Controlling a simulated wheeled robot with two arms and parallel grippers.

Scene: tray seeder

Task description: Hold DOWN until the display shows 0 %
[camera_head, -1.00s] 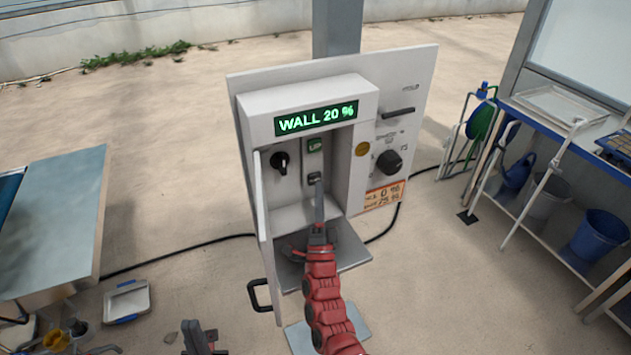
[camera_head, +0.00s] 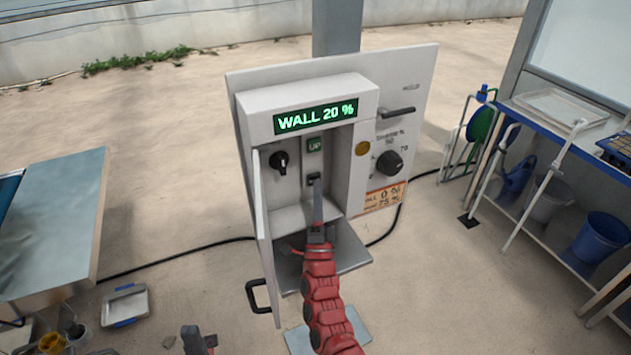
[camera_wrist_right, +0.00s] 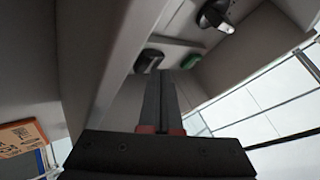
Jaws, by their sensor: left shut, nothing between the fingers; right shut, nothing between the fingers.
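The display (camera_head: 316,117) on the grey control box reads "WALL 20 %" in green. Below it are a green UP button (camera_head: 315,146) and a dark lower button (camera_head: 313,178), whose label I cannot read. My right gripper (camera_head: 318,185) is shut and empty, its tips at or just below the lower button; I cannot tell whether they touch it. My left gripper (camera_head: 198,340) is at the bottom edge, shut and empty.
The box door (camera_head: 263,215) stands open on the left. A black knob (camera_head: 280,162) is left of the buttons. A dial (camera_head: 389,163), a lever (camera_head: 397,112) and an orange label (camera_head: 383,197) are on the right panel. A table (camera_head: 60,220) stands left, a shelf (camera_head: 560,130) right.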

